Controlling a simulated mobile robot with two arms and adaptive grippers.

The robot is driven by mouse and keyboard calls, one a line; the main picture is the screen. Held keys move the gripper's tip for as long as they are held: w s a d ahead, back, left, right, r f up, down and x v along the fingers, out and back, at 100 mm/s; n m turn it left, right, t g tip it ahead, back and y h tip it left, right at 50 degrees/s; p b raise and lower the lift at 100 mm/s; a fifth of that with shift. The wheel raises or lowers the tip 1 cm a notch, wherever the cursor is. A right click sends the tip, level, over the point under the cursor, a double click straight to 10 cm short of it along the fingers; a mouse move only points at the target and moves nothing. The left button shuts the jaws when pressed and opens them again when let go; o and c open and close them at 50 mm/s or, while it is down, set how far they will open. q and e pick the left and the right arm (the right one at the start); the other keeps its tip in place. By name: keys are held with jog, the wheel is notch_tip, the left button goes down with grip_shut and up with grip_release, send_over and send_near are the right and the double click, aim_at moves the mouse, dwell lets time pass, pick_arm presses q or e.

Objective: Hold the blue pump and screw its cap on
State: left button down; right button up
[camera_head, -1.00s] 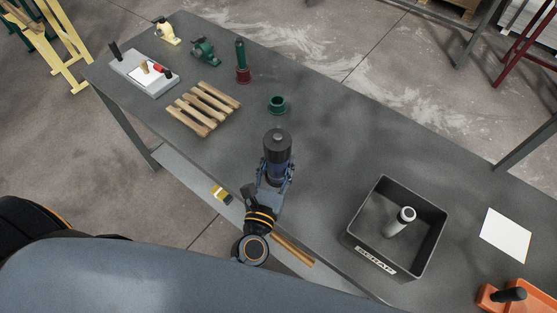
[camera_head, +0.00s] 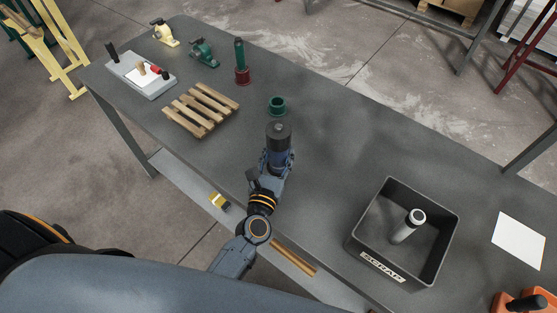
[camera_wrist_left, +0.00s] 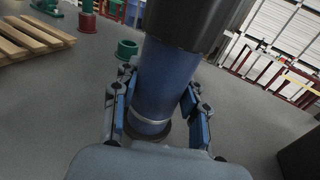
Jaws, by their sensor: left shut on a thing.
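The blue pump (camera_head: 277,158) is a blue cylinder with a dark, wide cylindrical top (camera_head: 279,133), perhaps its cap. My left gripper (camera_head: 275,168) is shut around the blue body, near the table's front edge. In the left wrist view the pump (camera_wrist_left: 165,85) stands nearly upright between the two blue finger pads of the left gripper (camera_wrist_left: 157,105). Its lower end has a pale ring and a dark flange. The dark top (camera_wrist_left: 190,18) is cut off by the upper frame edge. I cannot tell whether the pump touches the table. My right gripper is not in view.
A green ring (camera_head: 277,105) sits just beyond the pump. A wooden pallet (camera_head: 201,108) is at left. A scrap bin (camera_head: 440,258) holding a grey cylinder (camera_head: 408,227) is at right. A red-and-green pump (camera_head: 241,62) stands farther back. The table middle is clear.

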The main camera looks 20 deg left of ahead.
aim_at(276, 169)
pick_arm(q)
jog(key=shift+w+a+f+b, duration=0.1)
jog(key=shift+w+f+b, duration=0.05)
jog(key=shift+f+b, duration=0.6)
jog(key=shift+w+f+b, duration=0.15)
jog(key=shift+f+b, duration=0.3)
jog(key=shift+f, duration=0.5)
jog(key=shift+f, duration=0.15)
jog(key=c, duration=0.7)
grip_release()
jog(key=shift+s+f, duration=0.1)
